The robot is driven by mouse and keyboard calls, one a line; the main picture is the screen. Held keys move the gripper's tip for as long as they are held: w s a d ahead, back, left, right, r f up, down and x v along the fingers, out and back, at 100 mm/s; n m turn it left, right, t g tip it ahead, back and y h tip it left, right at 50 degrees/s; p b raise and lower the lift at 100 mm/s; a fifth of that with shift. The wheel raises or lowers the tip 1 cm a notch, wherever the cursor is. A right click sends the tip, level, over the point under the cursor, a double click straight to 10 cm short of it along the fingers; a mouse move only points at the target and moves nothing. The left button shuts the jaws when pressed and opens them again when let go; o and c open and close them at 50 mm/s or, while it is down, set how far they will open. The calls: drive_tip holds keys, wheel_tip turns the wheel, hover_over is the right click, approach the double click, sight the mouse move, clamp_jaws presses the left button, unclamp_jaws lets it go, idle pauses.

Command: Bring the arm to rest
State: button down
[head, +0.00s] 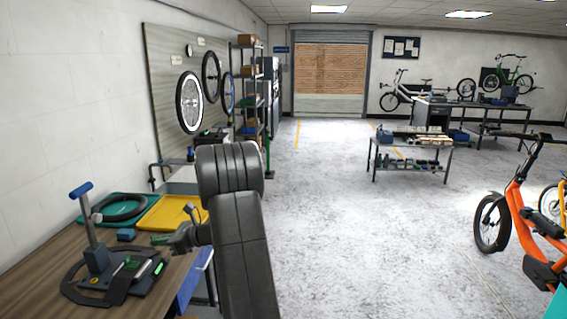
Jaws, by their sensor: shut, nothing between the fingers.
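My arm stands up in the lower middle of the head view, bent at its top joint. My gripper (181,241) points left from behind the arm, over the right edge of the wooden workbench (40,262). It looks small and dark, and its fingers are shut with nothing held. The gripper is near a yellow tray (172,212); I cannot tell whether it touches anything there.
The bench holds a black fixture with a blue-handled lever (97,255), a green tray (95,210) with a black ring, and a small blue block (126,235). An orange bike (518,205) stands right. A low table (420,146) stands mid-room. Grey floor between is clear.

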drive_tip(key=shift+y, duration=0.4)
drive_tip(key=f+b, duration=0.2)
drive_tip(key=f, duration=0.1)
drive_tip(key=f+b, duration=0.1)
drive_tip(key=shift+d+f, duration=0.4)
drive_tip(key=shift+f+t+y+b, duration=0.3)
drive_tip(key=shift+f+y+b, duration=0.4)
drive_tip(key=shift+f+b, duration=0.5)
drive_tip(key=shift+r, duration=0.2)
